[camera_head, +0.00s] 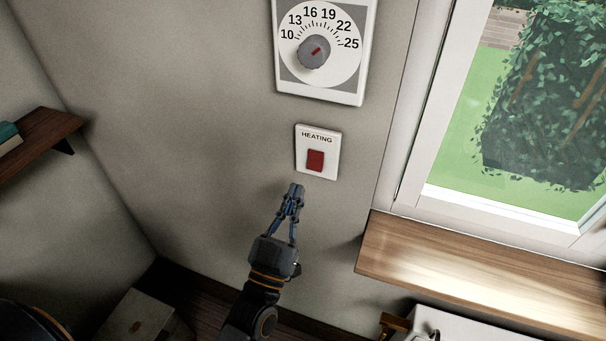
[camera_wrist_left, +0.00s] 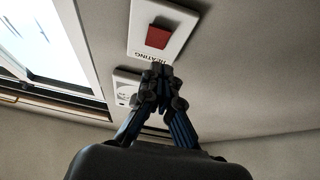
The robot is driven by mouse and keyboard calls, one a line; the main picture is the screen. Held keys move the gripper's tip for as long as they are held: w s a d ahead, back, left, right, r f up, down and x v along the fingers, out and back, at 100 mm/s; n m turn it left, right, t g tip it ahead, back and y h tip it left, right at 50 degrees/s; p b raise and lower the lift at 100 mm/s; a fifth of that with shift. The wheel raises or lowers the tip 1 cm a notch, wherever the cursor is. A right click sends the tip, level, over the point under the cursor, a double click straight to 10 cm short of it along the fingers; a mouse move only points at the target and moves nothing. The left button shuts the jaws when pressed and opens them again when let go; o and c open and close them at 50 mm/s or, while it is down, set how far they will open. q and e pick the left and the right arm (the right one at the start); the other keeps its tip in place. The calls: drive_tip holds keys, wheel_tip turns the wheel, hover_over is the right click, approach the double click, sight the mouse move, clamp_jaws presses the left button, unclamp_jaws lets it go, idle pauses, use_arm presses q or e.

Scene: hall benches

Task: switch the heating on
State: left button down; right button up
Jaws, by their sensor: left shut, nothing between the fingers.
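A white switch plate (camera_head: 303,164) marked HEATING is on the wall, with a red rocker switch (camera_head: 315,160) in it. The plate also shows in the left wrist view (camera_wrist_left: 181,40), with the red rocker (camera_wrist_left: 158,37) in its middle. My left gripper (camera_head: 297,188) is shut and empty. In the head view its tips are just below the plate's lower edge. In the left wrist view the fingertips (camera_wrist_left: 161,66) overlap the plate's edge by the lettering. I cannot tell whether they touch. My right gripper is not in view.
A thermostat dial (camera_head: 314,53) is on the wall above the switch plate. A window (camera_head: 500,195) and a wooden sill (camera_head: 450,255) are on the right. A dark wooden shelf (camera_head: 45,138) is at the left. The wall left of the switch is clear.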

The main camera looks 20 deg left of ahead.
sight(309, 169)
use_arm(q)
drive_tip(key=w, duration=0.4)
drive_tip(key=shift+d+p, duration=0.1)
drive_tip(key=shift+p, duration=0.3)
drive_tip(key=shift+w+f, duration=0.35)
drive_tip(key=shift+w, duration=0.1)
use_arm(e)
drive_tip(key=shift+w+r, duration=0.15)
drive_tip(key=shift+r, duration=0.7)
use_arm(q)
drive_tip(key=w+f+t+b, duration=0.1)
drive_tip(key=t+b, duration=0.1)
drive_tip(key=b, duration=0.5)
drive_tip(key=shift+w+f, duration=0.3)
drive_tip(key=shift+f, duration=0.05)
drive_tip(key=shift+r, duration=0.45)
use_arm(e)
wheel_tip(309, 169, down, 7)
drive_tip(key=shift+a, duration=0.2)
use_arm(q)
drive_tip(key=shift+s, duration=0.1)
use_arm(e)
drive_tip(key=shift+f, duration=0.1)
